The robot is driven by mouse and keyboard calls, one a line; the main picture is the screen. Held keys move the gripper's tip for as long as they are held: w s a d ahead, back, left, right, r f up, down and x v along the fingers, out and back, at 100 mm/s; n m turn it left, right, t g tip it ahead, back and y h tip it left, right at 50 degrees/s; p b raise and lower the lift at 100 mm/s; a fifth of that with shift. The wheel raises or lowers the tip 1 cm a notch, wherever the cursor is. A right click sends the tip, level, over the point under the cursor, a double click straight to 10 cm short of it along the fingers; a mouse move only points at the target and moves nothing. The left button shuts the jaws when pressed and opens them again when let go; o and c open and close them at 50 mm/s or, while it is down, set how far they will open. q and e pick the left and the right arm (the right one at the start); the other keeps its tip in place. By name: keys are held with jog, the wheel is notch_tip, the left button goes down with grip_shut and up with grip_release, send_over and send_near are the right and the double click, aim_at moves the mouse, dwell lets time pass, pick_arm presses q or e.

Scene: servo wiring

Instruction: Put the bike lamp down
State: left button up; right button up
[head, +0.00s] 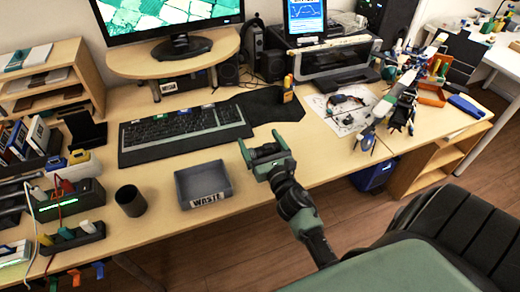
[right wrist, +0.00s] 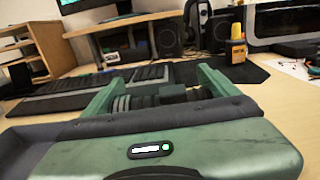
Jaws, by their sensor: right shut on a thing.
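My right gripper (head: 263,151) is held out over the front part of the desk, right of the grey waste tray (head: 187,204). In the right wrist view its two green fingers (right wrist: 160,92) reach forward. It is shut on a small dark thing (right wrist: 173,95) between the fingers, which I take to be the bike lamp. The lamp is mostly hidden by the gripper, and its shape is hard to make out. My left gripper is not in view.
The black keyboard (head: 185,128) and a dark mat (head: 262,104) lie behind the gripper. A yellow-topped bottle (head: 288,90) stands on the mat. A dark cup (head: 131,201) stands left of the tray. A printed sheet (head: 345,112) lies to the right. Bare desk surrounds the tray.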

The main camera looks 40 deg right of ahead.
jog(key=shift+f, duration=1.05)
jog(key=shift+f+b, duration=0.15)
jog(key=shift+b, duration=0.2)
jog(key=o, duration=1.2)
jog(key=shift+f, duration=0.1)
jog(key=shift+c, duration=0.2)
jog(key=shift+o, duration=0.9)
